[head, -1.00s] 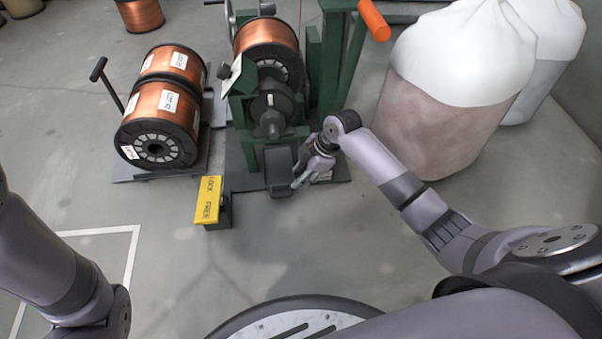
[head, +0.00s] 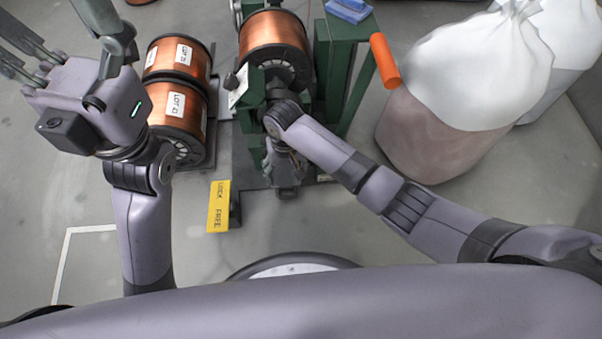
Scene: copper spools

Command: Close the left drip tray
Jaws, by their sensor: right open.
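A green machine stand (head: 345,60) holds a copper spool (head: 273,40) upright near the top middle. A dark tray-like piece (head: 288,193) juts from the front of its base, mostly hidden under my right gripper; I take it for the drip tray. How far it is out cannot be told. My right gripper (head: 285,172) is open and points down over this piece; contact cannot be made out. My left gripper (head: 55,22) is raised at the upper left, close to the camera, with its fingers spread and empty.
A yellow lock/free pedal (head: 218,206) stands on the floor left of the tray. Copper spools (head: 178,105) lie behind my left arm. A white-topped sack (head: 470,60) and an orange handle (head: 385,60) are at the right. The floor at lower left is clear.

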